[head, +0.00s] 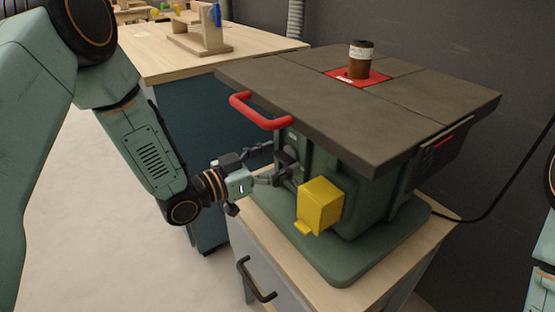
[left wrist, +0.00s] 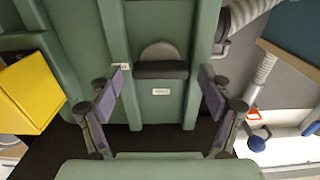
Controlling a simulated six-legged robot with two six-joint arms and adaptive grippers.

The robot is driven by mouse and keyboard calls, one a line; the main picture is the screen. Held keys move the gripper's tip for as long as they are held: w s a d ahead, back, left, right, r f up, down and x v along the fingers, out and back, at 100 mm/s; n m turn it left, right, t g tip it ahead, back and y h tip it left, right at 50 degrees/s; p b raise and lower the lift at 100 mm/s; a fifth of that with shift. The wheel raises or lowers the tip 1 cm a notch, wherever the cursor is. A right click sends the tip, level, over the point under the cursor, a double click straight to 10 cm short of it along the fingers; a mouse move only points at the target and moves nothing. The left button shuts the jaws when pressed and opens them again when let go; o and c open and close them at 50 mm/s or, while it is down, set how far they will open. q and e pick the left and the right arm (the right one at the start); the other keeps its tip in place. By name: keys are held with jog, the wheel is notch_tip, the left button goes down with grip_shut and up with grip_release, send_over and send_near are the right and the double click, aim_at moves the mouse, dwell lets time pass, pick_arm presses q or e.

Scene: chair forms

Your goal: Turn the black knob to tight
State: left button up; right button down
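The black knob (left wrist: 160,70) is a dark horizontal bar in front of a grey round plate on the side of the green machine (head: 375,205). A small white label (left wrist: 161,91) sits just below it in the left wrist view. My left gripper (head: 277,163) is open at the machine's left side. In the left wrist view its two fingers (left wrist: 162,80) stand apart on either side of the knob, with gaps and no visible contact. In the head view the knob is hard to make out behind the fingers. My right gripper is out of view.
A yellow box (head: 320,205) sticks out from the machine close to my left gripper. A red handle (head: 262,112) curves out above it, under the dark tabletop (head: 330,105). A brown jar (head: 360,60) stands on a red plate on top. A wooden bench (head: 160,58) is behind.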

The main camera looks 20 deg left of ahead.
pick_arm(q)
jog(key=c, duration=1.1)
jog(key=shift+c, duration=0.2)
jog(key=n+p, duration=0.2)
jog(key=n, duration=0.1)
jog(key=shift+w+a+n+p, duration=0.1)
jog(key=shift+n+p, duration=0.2)
jog(key=shift+n, duration=0.1)
jog(key=n+p, duration=0.2)
jog(key=n, duration=0.2)
jog(key=shift+n, duration=0.3)
jog(key=n, duration=0.2)
jog(key=n+p, duration=0.1)
jog(key=n, duration=0.1)
jog(key=shift+w+a+f+n+p, duration=0.1)
jog(key=shift+f+n+p, duration=0.05)
jog(key=shift+n+p, duration=0.15)
jog(key=shift+f+n+p, duration=0.15)
jog(key=shift+n+p, duration=0.35)
jog(key=shift+n, duration=2)
